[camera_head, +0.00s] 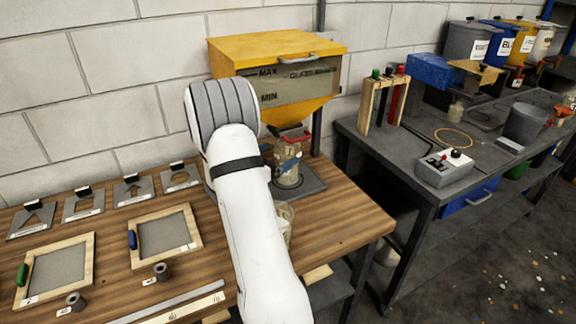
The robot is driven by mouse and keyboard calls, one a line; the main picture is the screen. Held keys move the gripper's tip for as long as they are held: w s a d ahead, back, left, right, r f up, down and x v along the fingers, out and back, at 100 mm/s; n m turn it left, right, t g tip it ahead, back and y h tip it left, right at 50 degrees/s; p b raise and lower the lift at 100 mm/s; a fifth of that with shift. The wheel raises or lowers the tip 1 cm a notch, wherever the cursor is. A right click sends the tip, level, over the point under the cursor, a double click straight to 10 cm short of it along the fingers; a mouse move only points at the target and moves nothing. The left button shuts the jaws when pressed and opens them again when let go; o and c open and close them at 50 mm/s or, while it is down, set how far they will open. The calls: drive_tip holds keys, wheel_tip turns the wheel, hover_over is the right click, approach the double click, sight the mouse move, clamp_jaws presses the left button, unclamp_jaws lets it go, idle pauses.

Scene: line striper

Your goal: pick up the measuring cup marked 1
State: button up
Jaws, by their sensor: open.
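I cannot make out any measuring cup marked 1. A clear container (288,174) with a blue part across it stands under the yellow hopper, on a dark plate. A second pale container (286,223) stands in front of it, partly hidden by my white arm. No mark is readable on either. Two small grey cylinders (75,301) (161,271) stand beside small tags on the wooden table, also without a readable 1. My arm rises across the middle of the picture and hides part of the table. My gripper does not show.
The yellow hopper (275,50) stands at the back of the wooden table (345,215). Framed screens (62,268) (166,234) and stencil plates (83,205) lie left. A long strip (180,306) lies at the front. A grey bench (455,205) with a control box (444,168) stands right.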

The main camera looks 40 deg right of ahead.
sight(288, 147)
drive_tip(key=d, duration=0.2)
drive_tip(key=d+p, duration=0.1)
drive_tip(key=d, duration=0.1)
drive_tip(key=d+p, duration=0.1)
drive_tip(key=shift+w+d+f, duration=0.1)
drive_tip(key=shift+w+d, duration=0.25)
drive_tip(key=shift+d, duration=0.05)
drive_tip(key=shift+c, duration=0.6)
drive_tip(key=c, duration=1.2)
drive_tip(key=shift+c, duration=0.8)
